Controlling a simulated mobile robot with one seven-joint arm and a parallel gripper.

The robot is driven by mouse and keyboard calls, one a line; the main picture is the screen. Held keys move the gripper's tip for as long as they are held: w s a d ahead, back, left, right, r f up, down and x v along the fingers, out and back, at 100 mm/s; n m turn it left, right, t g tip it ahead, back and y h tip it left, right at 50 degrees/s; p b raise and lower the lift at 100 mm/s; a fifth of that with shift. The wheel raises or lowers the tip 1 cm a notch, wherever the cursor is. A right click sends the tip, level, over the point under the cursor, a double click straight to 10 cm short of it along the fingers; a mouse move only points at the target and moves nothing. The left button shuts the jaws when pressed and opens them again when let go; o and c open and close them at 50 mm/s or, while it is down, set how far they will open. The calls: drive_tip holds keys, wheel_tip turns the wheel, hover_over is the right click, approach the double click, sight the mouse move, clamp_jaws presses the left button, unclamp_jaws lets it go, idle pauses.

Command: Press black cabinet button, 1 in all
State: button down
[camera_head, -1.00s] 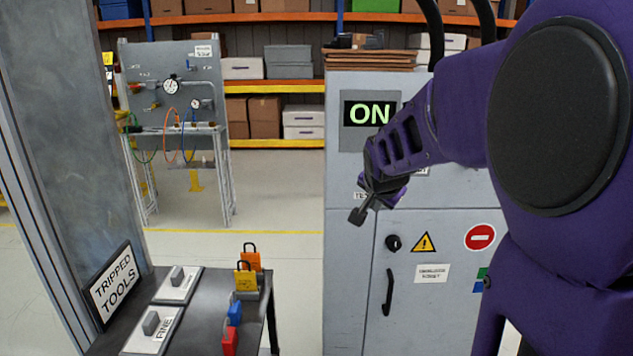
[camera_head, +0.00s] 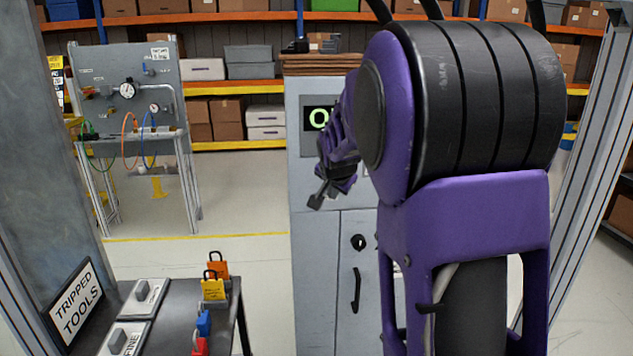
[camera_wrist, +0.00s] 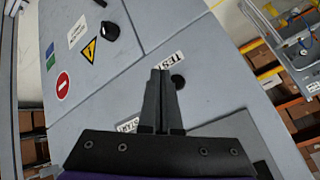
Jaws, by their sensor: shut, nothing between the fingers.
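The grey cabinet (camera_head: 314,270) stands in the middle of the head view, its right part hidden behind my arm. In the wrist view a round black button (camera_wrist: 178,82) sits on the cabinet panel beside the TEST label (camera_wrist: 166,62); a START-like second label is partly covered by my fingers. The button is hidden in the head view. My gripper (camera_wrist: 160,73) is shut and empty, its tips just left of the button in the wrist view; I cannot tell whether they touch the panel. In the head view my gripper (camera_head: 316,200) is in front of the cabinet's upper part.
A lit display (camera_head: 319,118) on the cabinet is partly hidden; an "O" shows. Below are a black knob (camera_head: 358,242) and a black handle (camera_head: 355,290). A dark table (camera_head: 180,300) with padlocks stands at left. A grey frame post (camera_head: 590,170) stands at right.

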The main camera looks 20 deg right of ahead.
drive_tip(key=shift+w+d, duration=0.2)
drive_tip(key=shift+w, duration=0.65)
drive_tip(key=shift+w, duration=0.1)
idle(1.4)
drive_tip(key=shift+w, duration=0.3)
drive_tip(key=shift+w+d+p, duration=0.15)
drive_tip(key=shift+w+p, duration=0.2)
drive_tip(key=shift+w, duration=0.05)
idle(0.6)
drive_tip(key=shift+s, duration=0.1)
drive_tip(key=shift+s+b, duration=0.5)
drive_tip(key=shift+s, duration=0.2)
drive_tip(key=shift+s+a, duration=0.1)
drive_tip(key=shift+a, duration=0.1)
